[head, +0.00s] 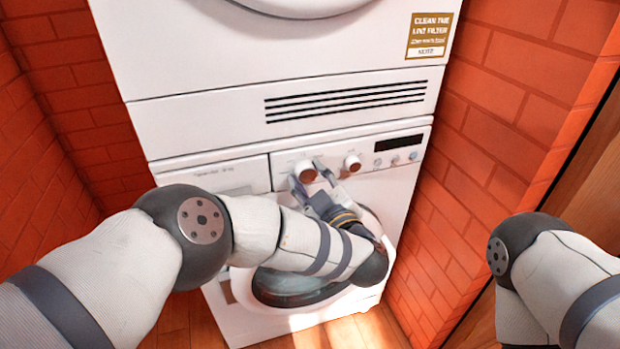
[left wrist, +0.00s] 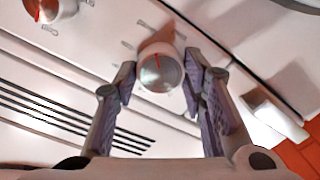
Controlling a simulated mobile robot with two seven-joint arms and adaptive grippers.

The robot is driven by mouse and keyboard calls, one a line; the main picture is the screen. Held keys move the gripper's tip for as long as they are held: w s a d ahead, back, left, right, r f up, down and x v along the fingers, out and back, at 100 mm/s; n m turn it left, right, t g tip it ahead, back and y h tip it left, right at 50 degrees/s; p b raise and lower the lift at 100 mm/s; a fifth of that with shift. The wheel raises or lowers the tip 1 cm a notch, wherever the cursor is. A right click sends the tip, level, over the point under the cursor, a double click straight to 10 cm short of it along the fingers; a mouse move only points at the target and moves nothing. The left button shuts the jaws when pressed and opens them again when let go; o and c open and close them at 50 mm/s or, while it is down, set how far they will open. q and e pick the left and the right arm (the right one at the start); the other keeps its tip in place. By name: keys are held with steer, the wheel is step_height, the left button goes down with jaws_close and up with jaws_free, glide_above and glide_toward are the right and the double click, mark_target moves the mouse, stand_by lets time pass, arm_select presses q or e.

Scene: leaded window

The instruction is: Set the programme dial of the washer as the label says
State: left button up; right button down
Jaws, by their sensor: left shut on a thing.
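The washer (head: 390,185) is the lower white machine, with its control panel across the top. A round dial (head: 306,170) with a reddish side sits left on that panel. My left gripper (head: 309,175) is at this dial, one finger on each side. In the left wrist view the dial (left wrist: 160,72) lies between the fingers of my left gripper (left wrist: 161,78), which are closed on it. A red pointer line shows on its face, and a few small marks stand around it, too small to read. A second knob (head: 352,163) sits to its right. My right gripper is out of view.
A dark display (head: 399,143) and small buttons lie right of the knobs. A dryer stands above, with a vent grille (head: 345,101) and a brown lint filter label (head: 429,36). Brick walls (head: 495,120) close in both sides. The round door (head: 290,287) is below my left forearm.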

arm_select(q)
steer(key=o, duration=1.2)
steer(key=shift+c, duration=0.2)
steer(key=shift+s+d, duration=0.1)
steer(key=v, duration=1.1)
steer(key=shift+s, duration=0.4)
steer(key=shift+d, duration=0.1)
